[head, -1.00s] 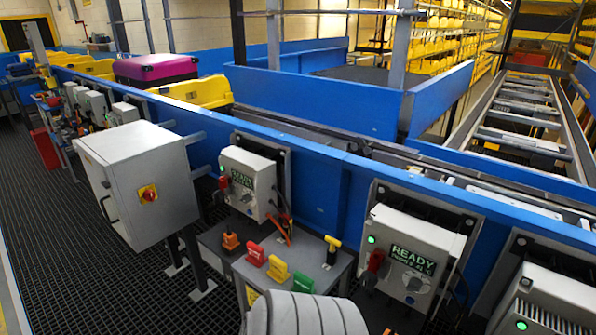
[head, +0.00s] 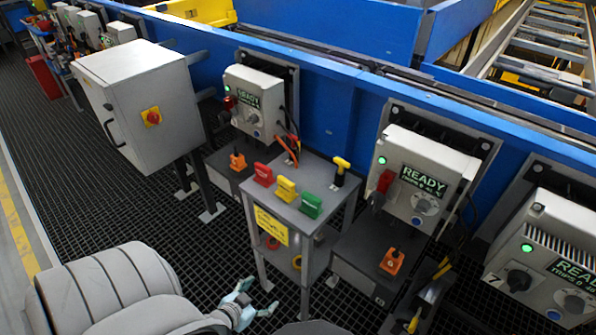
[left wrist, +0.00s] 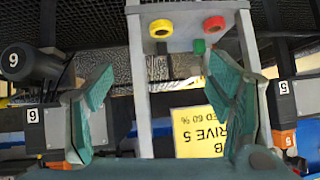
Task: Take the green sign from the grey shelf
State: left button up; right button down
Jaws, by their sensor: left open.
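The green sign (head: 311,205) stands on the top of the small grey shelf (head: 300,219), right of a yellow sign (head: 286,188) and a red sign (head: 263,174). My left gripper (head: 257,299) is in the head view low in front of the shelf, left of its front leg, apart from the signs. Its teal fingers are spread, and they also show open and empty in the left wrist view (left wrist: 167,105). That view faces the shelf's yellow label (left wrist: 200,132). A small green thing there (left wrist: 199,46) cannot be identified surely. My right gripper is out of view.
A yellow-handled tool (head: 341,168) stands at the shelf top's back right corner. Rings (head: 272,242) lie on the lower level. A grey cabinet (head: 140,100) stands left, and a READY drive box (head: 422,178) is to the right. Grated floor in front is clear.

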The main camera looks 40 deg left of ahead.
pick_arm(q)
jog(key=w+a+r+t, duration=0.1)
jog(key=w+r+t, duration=0.4)
jog(key=r, duration=0.4)
jog(key=t+b, duration=0.2)
jog(key=t, duration=0.1)
send_near(310, 202)
jog(key=shift+h, duration=0.3)
jog(key=w+b, duration=0.1)
jog(key=w, duration=0.2)
jog(key=w+b, duration=0.1)
jog(key=w, duration=0.3)
jog(key=w+a+b, duration=0.1)
jog(key=w+b, duration=0.1)
jog(key=w, duration=0.2)
jog(key=shift+s+r, duration=0.1)
jog(key=c, duration=1.3)
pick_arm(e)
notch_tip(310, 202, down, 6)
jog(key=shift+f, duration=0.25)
